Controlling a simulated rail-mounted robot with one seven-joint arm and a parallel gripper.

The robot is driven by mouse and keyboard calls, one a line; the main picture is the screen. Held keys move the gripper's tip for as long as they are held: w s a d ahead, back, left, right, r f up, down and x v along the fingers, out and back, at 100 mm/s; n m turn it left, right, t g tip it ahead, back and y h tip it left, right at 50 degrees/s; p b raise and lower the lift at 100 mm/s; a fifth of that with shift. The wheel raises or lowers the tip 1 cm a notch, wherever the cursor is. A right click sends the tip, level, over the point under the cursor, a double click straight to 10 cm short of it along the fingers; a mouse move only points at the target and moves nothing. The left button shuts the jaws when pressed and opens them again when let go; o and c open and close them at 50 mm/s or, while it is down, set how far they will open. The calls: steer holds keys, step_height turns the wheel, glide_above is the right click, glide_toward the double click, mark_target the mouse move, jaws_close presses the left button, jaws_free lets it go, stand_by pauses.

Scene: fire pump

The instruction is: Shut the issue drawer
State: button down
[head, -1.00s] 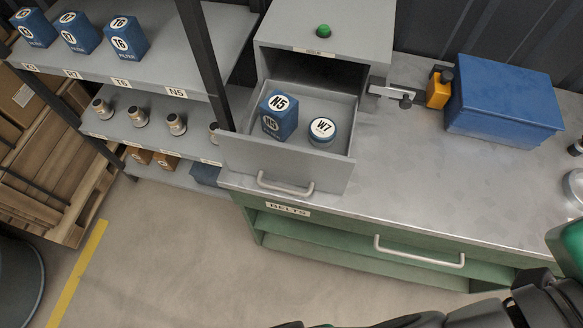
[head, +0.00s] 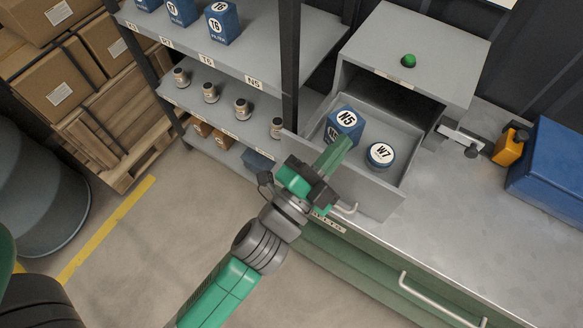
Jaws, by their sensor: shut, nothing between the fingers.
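The grey issue drawer (head: 372,192) stands pulled out of its grey cabinet (head: 420,45). It holds a blue box marked N5 (head: 346,122) and a round blue tin marked W7 (head: 381,155). My gripper (head: 341,144), green and black, is shut and empty. It is at the drawer's front, and its green fingers overlap the front panel and the drawer inside in the picture. I cannot tell whether it touches the panel.
A shelf rack (head: 215,53) with blue filter boxes and small metal parts stands left of the drawer, its dark post close by. A yellow-orange item (head: 510,146) and a blue case (head: 552,170) sit on the bench to the right. The floor (head: 170,235) has free room.

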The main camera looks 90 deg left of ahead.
steer(key=s+d+f+m+g+h+b, duration=0.15)
steer(key=s+d+f, duration=0.25)
steer(key=s+f, duration=0.45)
steer(key=s+d+f+m+g, duration=0.35)
steer(key=s+f, duration=0.35)
steer(key=f, duration=0.3)
steer(key=shift+n, duration=0.3)
steer(key=p+x, duration=0.1)
steer(key=x, duration=0.3)
steer(key=p+x, duration=0.1)
steer(key=x, duration=0.4)
steer(key=r+p+x, duration=0.1)
steer(key=x, duration=0.3)
steer(key=shift+w+a, duration=0.2)
steer(key=shift+w, duration=0.2)
